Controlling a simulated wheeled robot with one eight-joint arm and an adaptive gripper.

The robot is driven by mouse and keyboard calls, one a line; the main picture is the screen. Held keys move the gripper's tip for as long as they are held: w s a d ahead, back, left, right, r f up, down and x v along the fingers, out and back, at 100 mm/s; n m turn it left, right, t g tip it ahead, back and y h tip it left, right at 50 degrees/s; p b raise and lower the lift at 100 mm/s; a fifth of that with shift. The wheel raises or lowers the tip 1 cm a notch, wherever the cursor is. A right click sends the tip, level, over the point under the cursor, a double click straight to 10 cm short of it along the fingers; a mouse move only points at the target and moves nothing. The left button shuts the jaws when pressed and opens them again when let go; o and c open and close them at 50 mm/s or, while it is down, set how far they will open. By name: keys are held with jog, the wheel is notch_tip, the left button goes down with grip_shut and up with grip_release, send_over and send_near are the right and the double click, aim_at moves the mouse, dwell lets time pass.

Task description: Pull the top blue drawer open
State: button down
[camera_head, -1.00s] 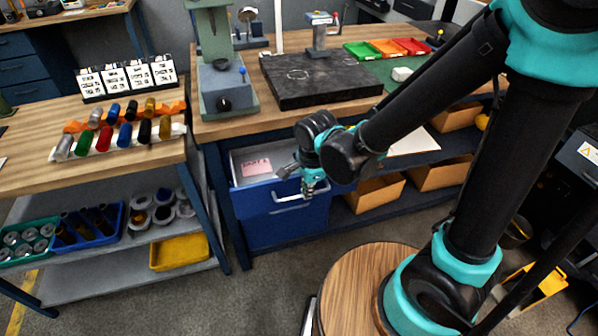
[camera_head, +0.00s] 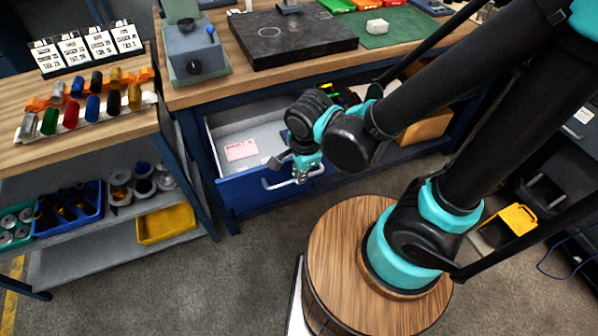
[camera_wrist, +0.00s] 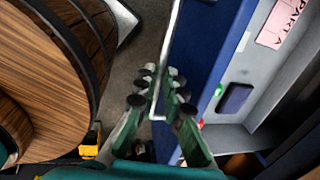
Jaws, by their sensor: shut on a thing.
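The top blue drawer (camera_head: 236,191) is pulled well out from under the workbench, and its grey inside shows. In the wrist view its blue front (camera_wrist: 205,45) runs down the middle. My gripper (camera_head: 303,172) is at the right part of the drawer's silver bar handle (camera_head: 272,184). In the wrist view the fingers of my gripper (camera_wrist: 161,82) are on either side of the handle (camera_wrist: 171,35), closed on it. A pink card (camera_head: 241,150) lies in the drawer, and a dark blue item (camera_wrist: 234,98) shows there in the wrist view. My arm hides the drawer's right end.
The workbench (camera_head: 190,93) stands above the drawer, with a dark stone plate (camera_head: 290,38) on top. A shelf cart with a yellow tray (camera_head: 166,224) is at the left. My round wooden base is in front of the drawer, with grey floor (camera_head: 240,265) between.

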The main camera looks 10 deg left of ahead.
jog(key=c, duration=1.6)
grip_release()
jog(key=shift+r, duration=0.1)
notch_tip(320, 180, up, 12)
jog(key=s+d, duration=0.1)
jog(key=s, duration=0.1)
jog(key=shift+f, duration=0.2)
jog(key=w+d+f+n+t, duration=0.1)
jog(key=w+d+f+n, duration=0.4)
jog(key=w+d, duration=0.5)
jog(key=w+d+f+n, duration=0.1)
jog(key=d+f+n, duration=0.1)
jog(key=d, duration=0.5)
jog(key=w+d+f+n+t+h, duration=0.1)
jog(key=d+n, duration=0.3)
jog(key=d, duration=0.4)
jog(key=shift+w+d+f+n, duration=0.25)
jog(key=shift+w+f+n, duration=0.1)
jog(key=shift+f, duration=0.2)
